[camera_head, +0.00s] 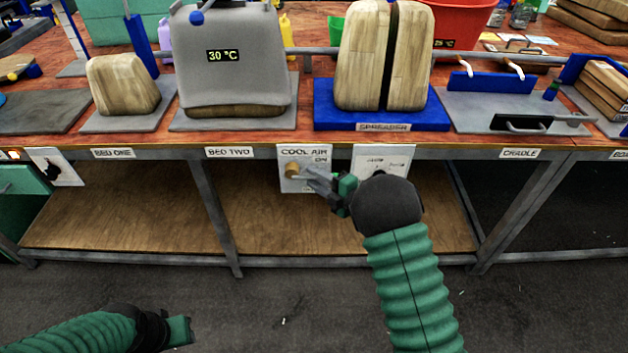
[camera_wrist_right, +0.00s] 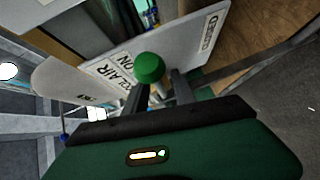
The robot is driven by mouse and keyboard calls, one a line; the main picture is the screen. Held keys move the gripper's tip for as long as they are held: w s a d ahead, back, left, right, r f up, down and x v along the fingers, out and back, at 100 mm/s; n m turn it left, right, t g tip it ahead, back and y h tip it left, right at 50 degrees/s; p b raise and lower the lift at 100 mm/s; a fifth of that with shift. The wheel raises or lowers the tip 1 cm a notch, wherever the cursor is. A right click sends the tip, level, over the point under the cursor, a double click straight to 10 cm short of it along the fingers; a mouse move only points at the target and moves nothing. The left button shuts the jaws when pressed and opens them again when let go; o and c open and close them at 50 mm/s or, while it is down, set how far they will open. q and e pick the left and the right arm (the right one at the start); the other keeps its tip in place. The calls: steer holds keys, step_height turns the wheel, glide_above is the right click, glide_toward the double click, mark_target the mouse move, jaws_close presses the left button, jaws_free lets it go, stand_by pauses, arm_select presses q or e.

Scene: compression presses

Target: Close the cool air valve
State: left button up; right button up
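The cool air valve panel (camera_head: 305,155) hangs under the bench's front edge and reads "COOL AIR" and "ON". A brass-coloured round part (camera_head: 292,170) shows at its left in the head view. The right wrist view shows a round green knob (camera_wrist_right: 150,67) in front of the same panel (camera_wrist_right: 108,72). My right gripper (camera_head: 312,178) is at the panel; in the wrist view its fingers (camera_wrist_right: 160,88) are apart, with the knob by their tips. I cannot tell whether they touch it. My left gripper (camera_head: 185,330) is low at the left, its fingers unclear.
A second white panel (camera_head: 385,160) stands close to the right of the valve, partly behind my right arm. The bench's front rail (camera_head: 460,153) runs above, with a wooden shelf (camera_head: 130,215) below. A switch box (camera_head: 55,167) is at far left. The floor in front is mostly clear.

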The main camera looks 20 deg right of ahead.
steer(key=shift+w+a, duration=0.2)
steer(key=shift+w, duration=0.15)
steer(key=shift+d, duration=0.1)
steer(key=shift+c, duration=0.2)
jaws_close()
steer(key=shift+s+f, duration=0.1)
steer(key=shift+f, duration=0.05)
stand_by(0.8)
